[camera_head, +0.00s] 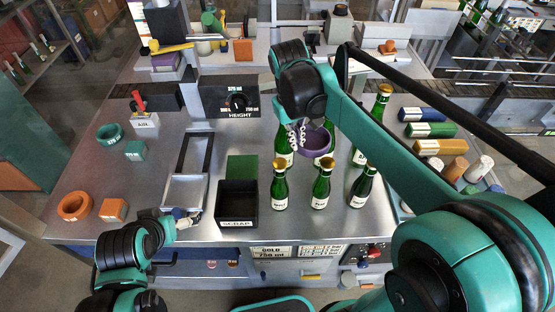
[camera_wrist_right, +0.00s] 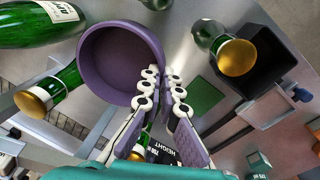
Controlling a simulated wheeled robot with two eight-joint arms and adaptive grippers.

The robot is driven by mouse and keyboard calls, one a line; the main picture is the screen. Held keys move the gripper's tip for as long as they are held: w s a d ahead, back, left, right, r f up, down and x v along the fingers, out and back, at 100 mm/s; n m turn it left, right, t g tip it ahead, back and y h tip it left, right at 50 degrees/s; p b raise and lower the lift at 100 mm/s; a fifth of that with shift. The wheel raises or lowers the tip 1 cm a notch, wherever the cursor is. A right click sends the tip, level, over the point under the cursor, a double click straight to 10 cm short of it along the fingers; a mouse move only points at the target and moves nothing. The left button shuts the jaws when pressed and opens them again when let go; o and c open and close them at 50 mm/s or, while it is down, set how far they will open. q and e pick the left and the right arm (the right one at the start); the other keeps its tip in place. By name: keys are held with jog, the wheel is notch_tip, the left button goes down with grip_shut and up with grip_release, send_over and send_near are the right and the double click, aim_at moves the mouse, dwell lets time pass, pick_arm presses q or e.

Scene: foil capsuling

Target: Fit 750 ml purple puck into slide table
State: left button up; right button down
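The purple puck (camera_head: 316,143) is a round, hollow cup. It is held above the bottles in the head view and shows large in the right wrist view (camera_wrist_right: 112,62). My right gripper (camera_head: 300,128) has its white-knuckled fingers (camera_wrist_right: 162,82) on either side of the puck's wall. The slide table seems to be the silver plate (camera_head: 184,191) with dark rails, left of the scrap bin, with no puck on it. My left gripper (camera_head: 187,216) is low at the front edge of this plate. Its fingers are too small to read.
Several green gold-capped bottles (camera_head: 321,187) stand below and around the puck. The black scrap bin (camera_head: 237,219) stands left of them. A teal puck (camera_head: 109,136) and an orange puck (camera_head: 74,206) lie at left. A height dial (camera_head: 236,101) stands behind.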

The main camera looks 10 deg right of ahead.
jog(key=b, duration=0.4)
send_over(294, 185)
jog(key=f, duration=1.4)
jog(key=shift+a, duration=0.3)
jog(key=shift+f, duration=0.45)
notch_tip(294, 185, down, 4)
jog(key=shift+r+b, duration=0.1)
jog(key=shift+b, duration=0.4)
jog(key=shift+r, duration=0.1)
jog(key=c, duration=1.7)
grip_release()
